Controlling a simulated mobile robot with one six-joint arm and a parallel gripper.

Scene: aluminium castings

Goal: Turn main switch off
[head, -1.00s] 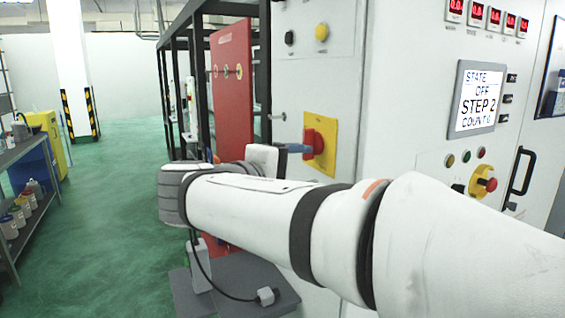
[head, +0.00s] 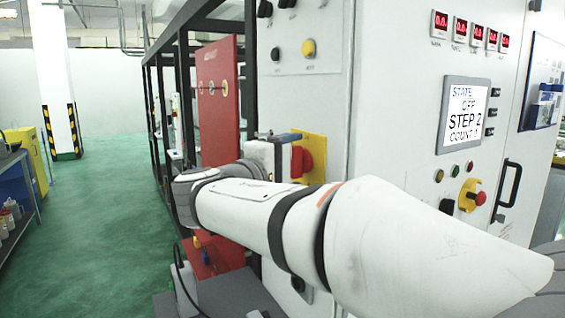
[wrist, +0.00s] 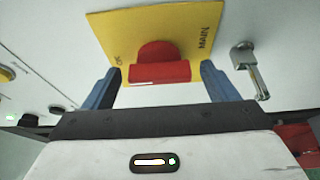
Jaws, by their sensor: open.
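The main switch is a red rotary handle (wrist: 160,66) on a yellow plate (wrist: 190,30) marked "MAIN". In the head view the red handle (head: 301,162) and yellow plate (head: 316,150) sit on the side of the white cabinet, partly hidden by my gripper. My gripper (wrist: 160,88) is open, with one blue finger on each side of the red handle and gaps between. In the head view my gripper (head: 288,142) is close to the plate. Whether the fingers touch the plate is unclear.
A metal latch (wrist: 250,68) sits right of the plate. A red panel (head: 217,100) stands beside the cabinet. Green floor (head: 105,220) is open at left.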

